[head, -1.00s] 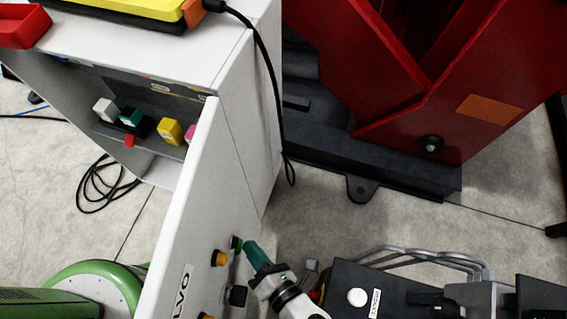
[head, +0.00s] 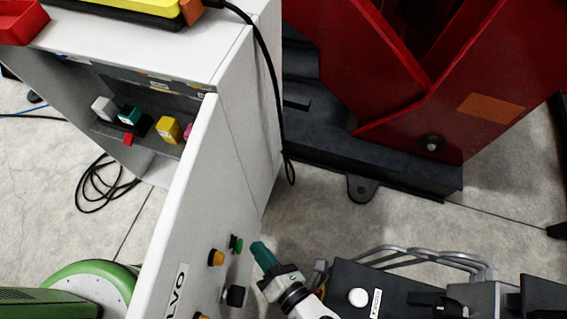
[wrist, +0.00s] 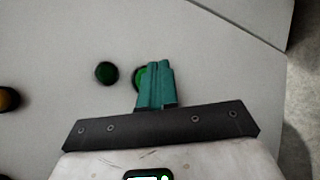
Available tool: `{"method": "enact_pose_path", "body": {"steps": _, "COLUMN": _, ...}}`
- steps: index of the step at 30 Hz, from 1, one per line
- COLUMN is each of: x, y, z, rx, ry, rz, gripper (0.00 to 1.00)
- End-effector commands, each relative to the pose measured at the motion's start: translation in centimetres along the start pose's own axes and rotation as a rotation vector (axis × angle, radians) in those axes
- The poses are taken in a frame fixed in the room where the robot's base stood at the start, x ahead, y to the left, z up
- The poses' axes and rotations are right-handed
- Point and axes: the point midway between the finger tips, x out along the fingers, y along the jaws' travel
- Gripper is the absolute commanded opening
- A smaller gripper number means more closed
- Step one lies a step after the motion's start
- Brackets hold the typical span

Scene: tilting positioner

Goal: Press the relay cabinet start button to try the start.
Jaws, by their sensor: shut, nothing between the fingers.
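The relay cabinet's door panel (head: 205,200) stands open and carries a green button (head: 238,244). My gripper (head: 258,246) is shut and empty, with teal fingers pointing at the panel. In the head view a small gap shows between the fingertips and the green button. No label shows which one is the start button.
An orange-yellow button (head: 216,257) and a black knob (head: 234,295) are nearby on the panel. A red machine frame (head: 480,70) stands at the back right. A black cable (head: 272,90) hangs down the cabinet side. Bare floor (head: 330,215) lies between.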

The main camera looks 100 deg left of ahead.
Motion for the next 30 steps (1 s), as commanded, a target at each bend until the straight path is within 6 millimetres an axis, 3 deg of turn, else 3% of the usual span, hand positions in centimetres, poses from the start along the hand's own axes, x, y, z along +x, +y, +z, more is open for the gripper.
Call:
{"method": "enact_pose_path", "body": {"steps": 18, "x": -3.2, "y": -2.5, "z": 2.3, "rx": 0.000, "ry": 0.000, "rz": -0.001, "gripper": 0.00}}
{"method": "enact_pose_path", "body": {"steps": 30, "x": -3.5, "y": -2.5, "z": 2.5, "rx": 0.000, "ry": -0.001, "rz": 0.000, "gripper": 0.00}}
